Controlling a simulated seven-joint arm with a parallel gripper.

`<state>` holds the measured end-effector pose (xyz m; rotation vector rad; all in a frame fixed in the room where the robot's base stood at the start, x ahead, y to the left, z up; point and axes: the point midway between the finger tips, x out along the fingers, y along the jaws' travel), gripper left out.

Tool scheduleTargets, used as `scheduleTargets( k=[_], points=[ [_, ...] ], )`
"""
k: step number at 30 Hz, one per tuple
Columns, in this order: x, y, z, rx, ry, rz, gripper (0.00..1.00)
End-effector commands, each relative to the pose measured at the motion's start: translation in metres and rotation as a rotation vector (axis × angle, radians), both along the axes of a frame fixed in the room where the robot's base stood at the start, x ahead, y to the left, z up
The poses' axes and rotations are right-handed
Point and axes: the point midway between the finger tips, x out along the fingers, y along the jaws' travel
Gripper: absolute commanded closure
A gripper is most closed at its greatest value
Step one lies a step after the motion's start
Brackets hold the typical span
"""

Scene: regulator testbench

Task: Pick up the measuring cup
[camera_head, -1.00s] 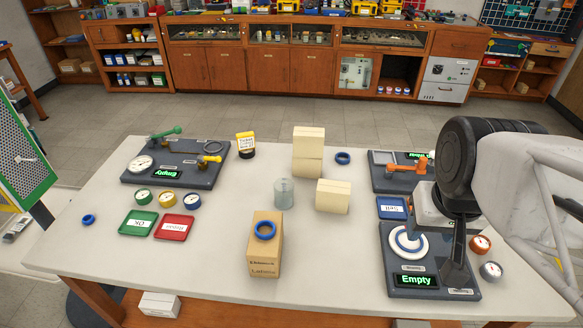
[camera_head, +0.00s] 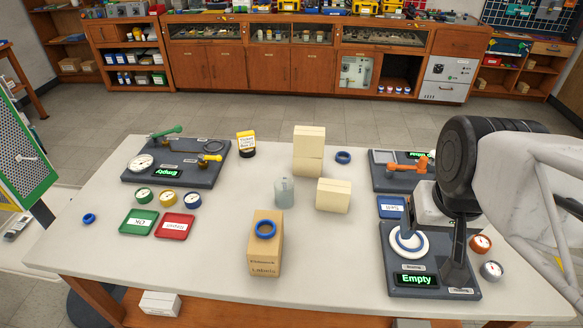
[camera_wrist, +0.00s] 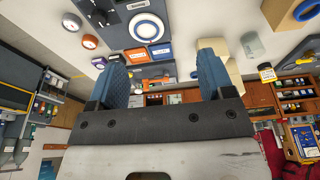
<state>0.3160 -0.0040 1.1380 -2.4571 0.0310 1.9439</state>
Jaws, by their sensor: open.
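The measuring cup (camera_head: 284,193) is a translucent grey cylinder standing upright in the middle of the white table, left of the cream blocks. It also shows in the wrist view (camera_wrist: 253,46) at the upper right. My gripper (camera_head: 433,238) is over the dark station at the table's right, well apart from the cup. In the wrist view my gripper (camera_wrist: 160,62) has its two blue-padded fingers spread, with nothing held between them.
Cream blocks (camera_head: 333,196) stand just right of the cup. A cardboard labels box (camera_head: 265,252) topped by a blue ring (camera_head: 265,230) is in front. Red (camera_head: 174,227) and green (camera_head: 139,222) trays lie left. A yellow-lidded jar (camera_head: 246,145) stands behind. Bare table surrounds the cup's left side.

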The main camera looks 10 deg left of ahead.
Motion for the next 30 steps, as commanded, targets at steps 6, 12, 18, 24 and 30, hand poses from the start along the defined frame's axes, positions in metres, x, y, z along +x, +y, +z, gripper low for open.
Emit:
scheduleTargets(
  k=[6,12,18,24,30],
  points=[
    [0.0,0.0,0.0,0.0,0.0,0.0,0.08],
    [0.001,0.0,0.0,-0.002,-0.002,0.005,0.08],
    [0.011,0.001,-0.001,-0.034,-0.026,0.088,0.08],
    [0.038,0.005,-0.005,-0.125,-0.09,0.317,0.08],
    [0.077,0.015,-0.01,-0.274,-0.179,0.649,0.08]
  ],
)
